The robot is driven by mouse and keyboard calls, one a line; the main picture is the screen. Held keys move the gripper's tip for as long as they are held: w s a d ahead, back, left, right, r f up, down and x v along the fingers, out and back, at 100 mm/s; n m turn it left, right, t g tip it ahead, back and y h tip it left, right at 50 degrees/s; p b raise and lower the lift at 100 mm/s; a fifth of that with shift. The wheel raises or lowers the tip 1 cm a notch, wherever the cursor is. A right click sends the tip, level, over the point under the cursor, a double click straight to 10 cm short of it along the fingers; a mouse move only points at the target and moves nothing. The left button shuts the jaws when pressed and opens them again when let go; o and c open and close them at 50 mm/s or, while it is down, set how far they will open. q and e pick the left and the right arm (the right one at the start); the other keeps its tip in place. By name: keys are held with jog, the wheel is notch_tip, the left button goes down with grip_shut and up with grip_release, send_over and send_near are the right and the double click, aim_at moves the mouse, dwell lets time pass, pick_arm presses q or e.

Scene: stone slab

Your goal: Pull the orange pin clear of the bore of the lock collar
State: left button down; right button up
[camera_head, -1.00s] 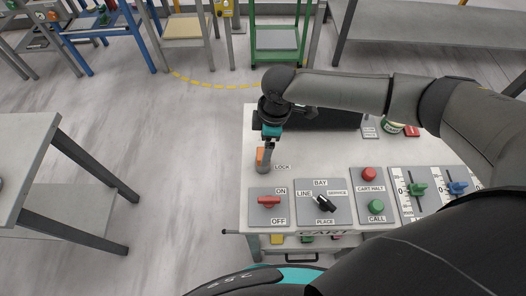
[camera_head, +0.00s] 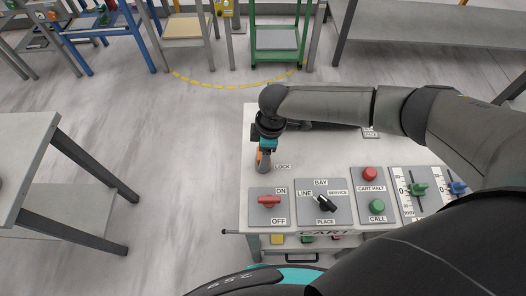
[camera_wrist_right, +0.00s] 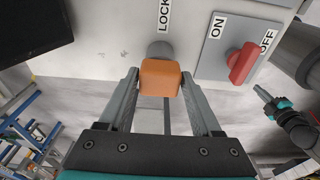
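The orange pin (camera_head: 260,155) stands in the grey lock collar (camera_head: 263,168) beside the LOCK label on the panel top. In the right wrist view, its blocky orange head (camera_wrist_right: 161,78) lies between the two fingers of my right gripper (camera_wrist_right: 161,82), with the collar (camera_wrist_right: 160,50) just behind it. The fingers are spread on either side of the head, with a narrow gap seeming to show at each side. In the head view, my right gripper (camera_head: 265,157) is down at the pin and partly covers it. My left gripper is out of view.
A red ON/OFF switch (camera_head: 269,201) sits just in front of the collar. A black selector knob (camera_head: 326,204), a red button (camera_head: 370,174) and a green button (camera_head: 377,206) are to the right. Open floor lies left of the panel; a grey table (camera_head: 30,150) stands farther left.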

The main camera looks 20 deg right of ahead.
grip_shut()
dwell(0.3)
jog(key=shift+r, duration=0.1)
jog(key=shift+r+p, duration=2.85)
jog(key=shift+p, duration=0.15)
notch_tip(320, 180, up, 6)
